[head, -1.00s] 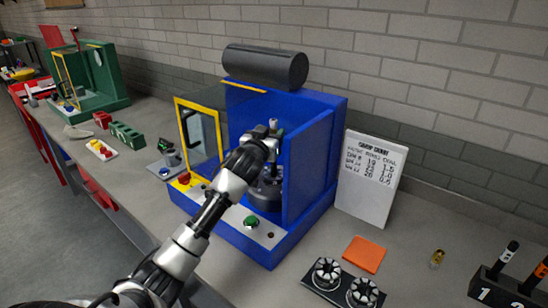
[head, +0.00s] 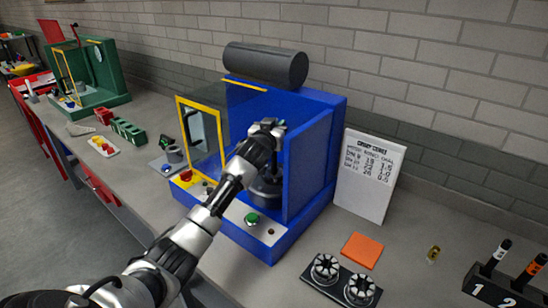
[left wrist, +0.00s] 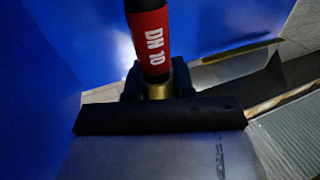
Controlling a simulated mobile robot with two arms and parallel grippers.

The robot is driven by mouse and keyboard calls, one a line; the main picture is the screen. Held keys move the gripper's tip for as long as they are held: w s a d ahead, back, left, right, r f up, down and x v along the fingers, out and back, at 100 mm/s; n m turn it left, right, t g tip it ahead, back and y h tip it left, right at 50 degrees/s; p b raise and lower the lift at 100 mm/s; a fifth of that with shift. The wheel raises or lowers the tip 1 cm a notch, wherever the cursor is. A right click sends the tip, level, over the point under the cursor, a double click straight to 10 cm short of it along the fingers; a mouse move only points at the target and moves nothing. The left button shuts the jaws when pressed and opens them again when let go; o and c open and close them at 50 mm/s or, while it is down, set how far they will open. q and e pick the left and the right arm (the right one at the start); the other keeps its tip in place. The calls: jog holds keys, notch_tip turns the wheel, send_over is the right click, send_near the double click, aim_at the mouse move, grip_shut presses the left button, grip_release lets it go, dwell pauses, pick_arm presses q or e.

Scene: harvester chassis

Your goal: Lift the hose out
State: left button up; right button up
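The hose (left wrist: 148,40) shows in the left wrist view as a black and red piece marked "DN 10", with a brass collar (left wrist: 157,90) at its lower end. My left gripper (left wrist: 158,84) is shut on it around the collar; its dark fingers sit on both sides. In the head view my left gripper (head: 268,128) is inside the blue press (head: 310,160), above the dark round die head (head: 266,190). The hose is mostly hidden there by my gripper. The press's yellow-framed door (head: 203,140) stands open. My right gripper is not in view.
The blue side walls stand close around my left gripper. A black cylinder (head: 265,65) lies on top. A sign board (head: 368,175), orange pad (head: 362,250), die holder (head: 342,283) and numbered rack (head: 500,292) are at the right. A green machine (head: 95,75) stands far left.

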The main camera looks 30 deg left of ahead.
pick_arm(q)
grip_shut()
